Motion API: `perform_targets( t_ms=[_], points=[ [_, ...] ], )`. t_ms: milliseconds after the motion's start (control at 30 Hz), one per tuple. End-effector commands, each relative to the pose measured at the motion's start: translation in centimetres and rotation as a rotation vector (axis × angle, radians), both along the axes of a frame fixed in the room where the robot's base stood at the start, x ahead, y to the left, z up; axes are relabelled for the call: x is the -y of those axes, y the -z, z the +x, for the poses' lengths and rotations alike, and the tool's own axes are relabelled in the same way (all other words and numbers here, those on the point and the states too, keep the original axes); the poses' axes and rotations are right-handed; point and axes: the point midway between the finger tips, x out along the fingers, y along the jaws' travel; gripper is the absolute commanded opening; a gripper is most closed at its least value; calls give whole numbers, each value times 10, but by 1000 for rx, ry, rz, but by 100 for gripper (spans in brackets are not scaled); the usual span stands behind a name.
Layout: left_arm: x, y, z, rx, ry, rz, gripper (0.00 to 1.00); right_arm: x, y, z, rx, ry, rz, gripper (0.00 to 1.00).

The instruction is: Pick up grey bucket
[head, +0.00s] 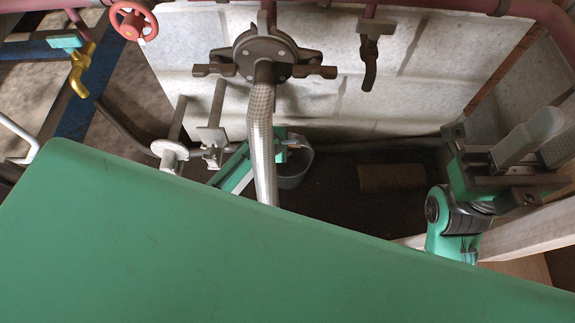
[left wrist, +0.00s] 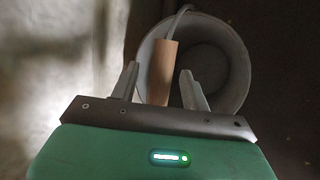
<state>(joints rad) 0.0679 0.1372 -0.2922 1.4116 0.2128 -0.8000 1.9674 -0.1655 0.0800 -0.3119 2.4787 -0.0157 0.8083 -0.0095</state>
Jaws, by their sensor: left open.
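The grey bucket (head: 291,177) stands on the dark floor behind the curved metal pipe in the head view. In the left wrist view the round grey bucket (left wrist: 238,75) lies just beyond my fingers, with its thin wire bail and wooden grip (left wrist: 162,65). My left gripper (head: 290,146) is at the bucket, partly hidden by the pipe. In the left wrist view my left gripper (left wrist: 158,70) is open, with the wooden grip between its two fingers. I cannot tell whether they touch it. My right gripper (head: 535,138) is at the far right, with its fingers apart and empty.
A bent pipe hangs from a dark flange (head: 264,52) in front of the bucket. A block wall (head: 340,100) stands behind. A brown cylinder (head: 392,178) lies on the floor to the right. A red valve wheel (head: 133,20) and a brass tap (head: 80,70) are upper left.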

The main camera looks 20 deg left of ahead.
Motion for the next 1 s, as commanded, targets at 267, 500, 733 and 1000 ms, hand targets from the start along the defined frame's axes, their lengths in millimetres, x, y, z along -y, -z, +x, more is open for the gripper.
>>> perform_targets(
  t_ms=[267, 500, 733, 1000],
  points=[
    [0, 0, 0, 0, 0, 0, 31, 0, -1, 0, 0, 0, 0, 36],
    [0, 0, 0, -1, 0, 0, 0, 0, 0, 0, -1, 0, 1, 36],
    [0, -1, 0, 1, 0, 0, 0, 0, 0, 0, -1, 0, 1, 36],
    [1, -24, 0, 2, -1, -3, 0, 0, -12, 0, -2, -1, 2, 36]
  ],
)
